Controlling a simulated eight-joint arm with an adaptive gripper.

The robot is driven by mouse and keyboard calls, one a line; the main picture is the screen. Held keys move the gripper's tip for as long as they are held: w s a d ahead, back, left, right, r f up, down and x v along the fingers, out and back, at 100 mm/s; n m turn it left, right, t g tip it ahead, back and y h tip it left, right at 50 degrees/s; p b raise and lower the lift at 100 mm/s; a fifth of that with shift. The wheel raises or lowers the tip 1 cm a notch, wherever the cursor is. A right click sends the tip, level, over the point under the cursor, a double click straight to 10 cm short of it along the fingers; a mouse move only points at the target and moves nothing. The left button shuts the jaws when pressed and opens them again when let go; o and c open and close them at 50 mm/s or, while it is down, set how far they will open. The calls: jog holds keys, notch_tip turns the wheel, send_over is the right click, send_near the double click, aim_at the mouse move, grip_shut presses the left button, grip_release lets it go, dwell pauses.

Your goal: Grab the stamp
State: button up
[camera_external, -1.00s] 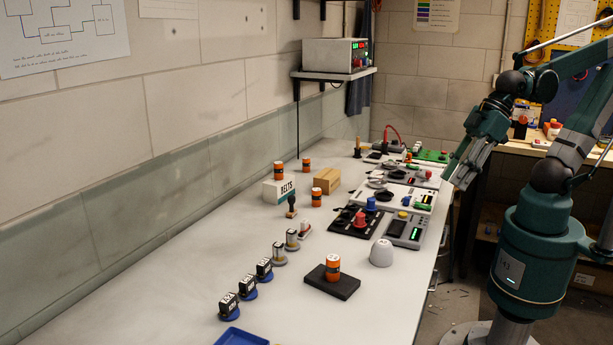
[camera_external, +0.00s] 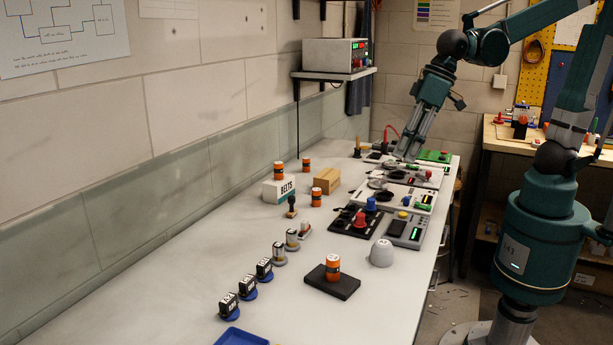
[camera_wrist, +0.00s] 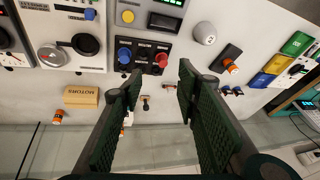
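A small dark upright piece with a knob handle, which looks like the stamp (camera_external: 291,205), stands on the bench in front of the white BELTS box in the external view. It also seems to show in the wrist view as a small dark and tan stamp (camera_wrist: 146,103), between the fingers in the picture but well beyond them. My gripper (camera_external: 403,157) is above the far right part of the bench, apart from the stamp. In the wrist view my gripper (camera_wrist: 160,68) has its two fingers wide apart with nothing between them.
Device panels with knobs (camera_external: 357,221) line the bench's right side. A grey dome (camera_external: 381,253) and a canister on a black pad (camera_external: 346,287) are nearer. The bench's front left is partly clear.

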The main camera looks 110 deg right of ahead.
jog(key=w+d+r+m+g+p, duration=0.1)
jog(key=w+d+m+p, duration=0.25)
jog(key=w, duration=0.55)
jog(key=m+g+p, duration=0.3)
jog(key=m+p, duration=0.5)
jog(key=p, duration=0.2)
send_over(291, 197)
jog(key=shift+n, duration=0.25)
jog(key=f, duration=0.7)
jog(key=s+f, duration=0.1)
jog(key=f, duration=0.3)
jog(key=shift+a, duration=0.15)
jog(key=shift+w+d+f, duration=0.25)
jog(key=shift+d+f, duration=0.05)
jog(key=shift+f, duration=0.1)
jog(key=shift+f, duration=0.1)
jog(key=shift+f, duration=1.2)
jog(key=shift+f, duration=0.1)
jog(key=shift+w+f, duration=0.1)
jog(key=shift+f, duration=2.4)
